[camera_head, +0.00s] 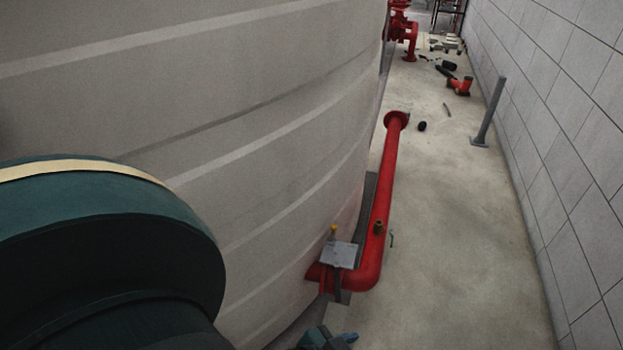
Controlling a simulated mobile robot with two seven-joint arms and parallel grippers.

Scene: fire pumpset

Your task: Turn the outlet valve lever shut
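A red outlet pipe (385,185) runs along the floor beside the large grey tank (250,130) and bends toward its base. At the bend, a grey plate (338,254) with a yellow-topped stem (333,231) sits over the pipe. A small brass fitting (379,227) stands on the pipe, with a small green part (391,240) beside it. I cannot tell which part is the valve lever or how it is turned. My dark teal arm link fills the lower left. A small teal and blue part shows at the bottom edge. No gripper fingers are visible.
A block wall (570,130) runs along the right, with a grey post (488,112) near it. Red fittings (460,86) and dark loose pieces lie farther back on the floor. The concrete floor (460,240) between pipe and wall is clear.

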